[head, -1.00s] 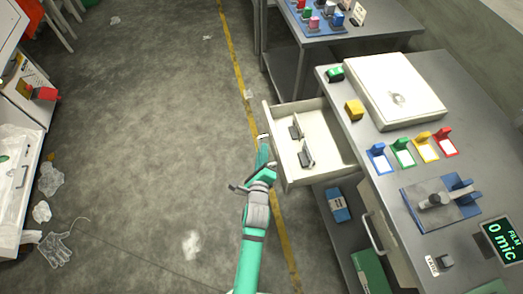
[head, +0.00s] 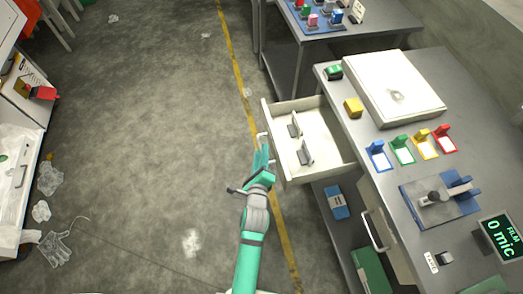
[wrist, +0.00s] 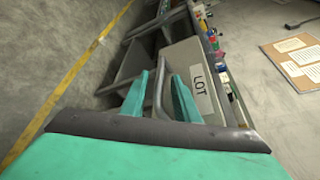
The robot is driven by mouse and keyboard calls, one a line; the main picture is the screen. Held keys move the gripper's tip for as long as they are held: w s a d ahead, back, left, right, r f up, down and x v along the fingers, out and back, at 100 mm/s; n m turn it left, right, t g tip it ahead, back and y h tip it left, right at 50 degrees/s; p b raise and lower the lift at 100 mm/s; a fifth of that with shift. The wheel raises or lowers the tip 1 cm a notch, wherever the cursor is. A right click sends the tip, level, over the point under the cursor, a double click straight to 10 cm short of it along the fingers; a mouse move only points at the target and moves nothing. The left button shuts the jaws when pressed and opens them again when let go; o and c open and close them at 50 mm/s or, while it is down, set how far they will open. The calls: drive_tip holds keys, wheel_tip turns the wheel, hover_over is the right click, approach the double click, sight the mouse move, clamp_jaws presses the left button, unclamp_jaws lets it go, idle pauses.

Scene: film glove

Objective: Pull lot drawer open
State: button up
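The lot drawer (head: 322,112) stands well out from the workbench in the head view, with two small upright pieces inside it. My gripper (head: 262,152) is at the drawer's front, near its lower left corner. In the wrist view the drawer front (wrist: 178,58) carries a white LOT label (wrist: 202,88). The grey bar handle (wrist: 160,88) lies between the two teal fingers of my gripper (wrist: 160,98). The fingers are apart, with a gap on each side of the handle, so they do not appear clamped on it.
The workbench (head: 345,90) holds a white flat box (head: 395,85), coloured stands and a FILM display (head: 502,237). Another drawer handle (head: 373,230) is nearer me. A second table (head: 330,40) stands behind. Grey floor left of the drawer is mostly open, with scraps farther left.

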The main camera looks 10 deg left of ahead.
drive_tip(key=a+v, duration=0.1)
drive_tip(key=v, duration=0.8)
drive_tip(key=shift+d, duration=0.5)
drive_tip(key=s+d+r+n, duration=0.2)
drive_tip(key=s+n, duration=0.5)
drive_tip(key=s, duration=0.1)
drive_tip(key=s+d+r+n+h, duration=0.1)
drive_tip(key=s+d+r+n, duration=0.1)
drive_tip(key=s+n, duration=0.6)
drive_tip(key=s+d+r+n, duration=0.2)
drive_tip(key=s+d+n, duration=0.1)
drive_tip(key=s+n, duration=0.5)
drive_tip(key=shift+s+d+h, duration=0.3)
drive_tip(key=shift+d, duration=0.05)
drive_tip(key=shift+d+r, duration=0.1)
drive_tip(key=shift+s, duration=0.15)
